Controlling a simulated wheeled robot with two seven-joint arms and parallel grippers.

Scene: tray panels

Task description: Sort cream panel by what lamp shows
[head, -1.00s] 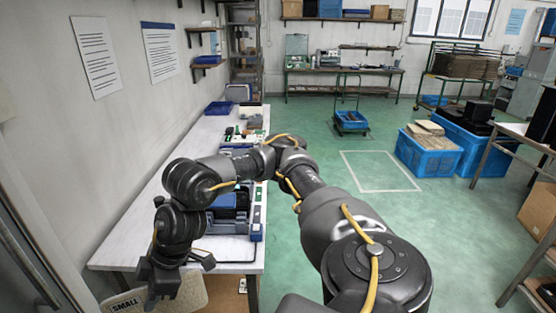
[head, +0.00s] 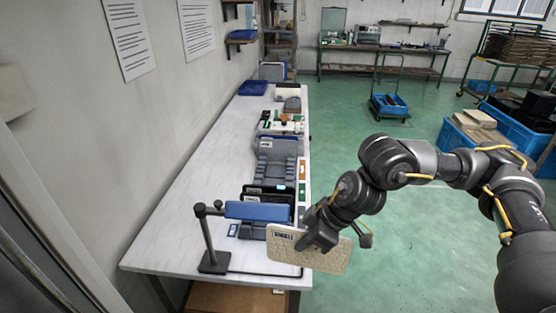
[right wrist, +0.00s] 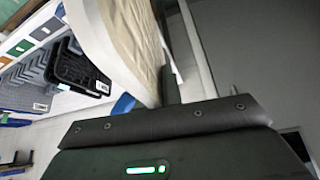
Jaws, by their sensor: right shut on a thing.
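The cream panel (head: 290,246) is held at the front right corner of the table, tilted, with a label that seems to read SMALL. My right gripper (head: 318,240) is shut on its upper edge. The panel also fills the upper middle of the right wrist view (right wrist: 122,38). What the lamp shows cannot be told. My left gripper is out of view.
A grey slotted rack (head: 277,150) stands behind the bar, with a black panel (head: 268,191) in front of it. Coloured cards (head: 302,170) lie along the right table edge. A blue tray (head: 253,88) sits farther back. The table's left side (head: 190,190) is clear.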

